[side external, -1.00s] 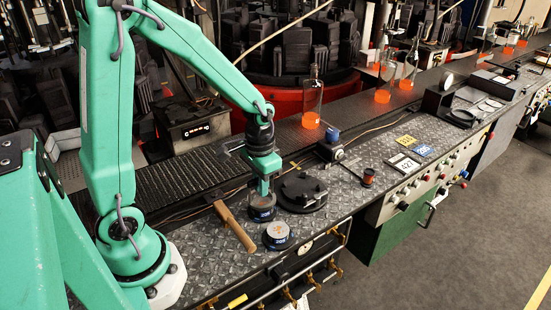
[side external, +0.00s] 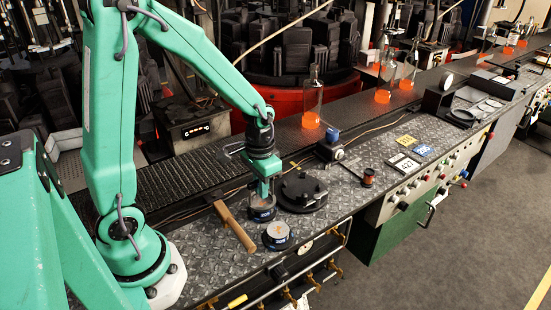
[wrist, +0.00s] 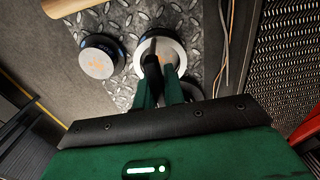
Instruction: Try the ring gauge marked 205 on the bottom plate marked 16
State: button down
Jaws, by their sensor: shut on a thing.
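My gripper (side external: 263,200) points straight down over the bench and is shut on a pale grey ring, most likely the ring gauge (wrist: 178,50). Its jaws (wrist: 155,62) hide part of the ring in the wrist view. A dark round piece with a blue marking (side external: 262,215) is directly below the jaws. I cannot tell whether the ring rests on it or is just above. A second low round piece with a grey top, an orange mark and a blue label (side external: 277,236) stands just in front; it also shows in the wrist view (wrist: 98,62).
A black lidded round piece (side external: 302,192) stands close to the right of my gripper. A wooden-handled hammer (side external: 236,230) lies close to the left. Small number tags (side external: 407,165) lie farther right. Glowing bottles (side external: 312,105) stand on the conveyor behind.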

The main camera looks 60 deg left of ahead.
jog(key=shift+f, duration=0.3)
dwell(0.7)
jog(key=shift+r, duration=0.4)
jog(key=shift+r, duration=0.35)
jog(key=shift+r, duration=0.35)
jog(key=shift+r, duration=0.35)
jog(key=shift+r, duration=0.35)
jog(key=shift+r, duration=0.35)
jog(key=shift+r, duration=0.45)
